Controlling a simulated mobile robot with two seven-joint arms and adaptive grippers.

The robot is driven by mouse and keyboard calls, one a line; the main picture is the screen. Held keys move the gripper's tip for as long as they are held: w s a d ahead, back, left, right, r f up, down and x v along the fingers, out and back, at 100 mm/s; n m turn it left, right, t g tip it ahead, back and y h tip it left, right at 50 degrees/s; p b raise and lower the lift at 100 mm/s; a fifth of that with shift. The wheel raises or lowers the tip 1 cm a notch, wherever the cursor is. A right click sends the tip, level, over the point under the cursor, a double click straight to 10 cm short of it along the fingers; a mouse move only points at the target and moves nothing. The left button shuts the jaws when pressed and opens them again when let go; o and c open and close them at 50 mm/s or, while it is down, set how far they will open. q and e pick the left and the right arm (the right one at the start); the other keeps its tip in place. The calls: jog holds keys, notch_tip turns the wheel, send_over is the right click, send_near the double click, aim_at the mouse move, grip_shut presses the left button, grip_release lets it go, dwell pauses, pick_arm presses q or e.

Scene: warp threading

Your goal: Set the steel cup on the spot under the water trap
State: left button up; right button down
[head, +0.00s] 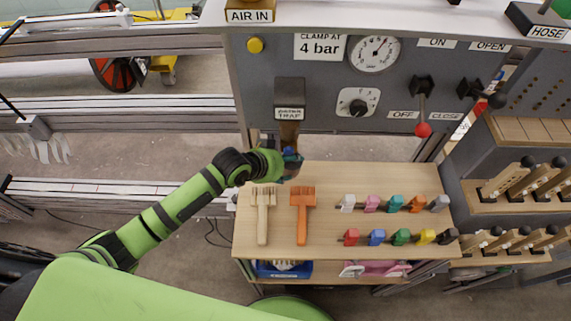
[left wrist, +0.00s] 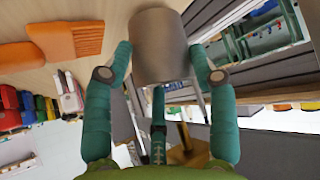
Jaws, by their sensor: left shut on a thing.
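The steel cup (left wrist: 160,45) is a plain grey cylinder between the teal fingers of my left gripper in the left wrist view. My left gripper (head: 288,165) is shut on it. In the head view this gripper is at the back left edge of the wooden table, just below the water trap (head: 289,136). The trap hangs under its label on the grey panel, and the gripper partly hides its lower end. The cup is mostly hidden by the fingers in the head view. I cannot tell whether its base touches the table. The spot under the trap is hidden. My right gripper is not in view.
The wooden table (head: 330,250) carries a pale comb (head: 263,215), an orange comb (head: 302,215) and two rows of coloured pieces (head: 390,204). The panel (head: 330,80) with a gauge and red-knobbed lever rises behind. Bare wood lies right of the gripper.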

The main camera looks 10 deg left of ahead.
pick_arm(q)
jog(key=shift+s+a+f, duration=0.15)
jog(key=shift+s+f, duration=0.05)
jog(key=shift+f, duration=0.3)
jog(key=o, duration=1.5)
jog(key=shift+c, duration=0.2)
jog(key=v, duration=1.2)
jog(key=shift+w, duration=0.1)
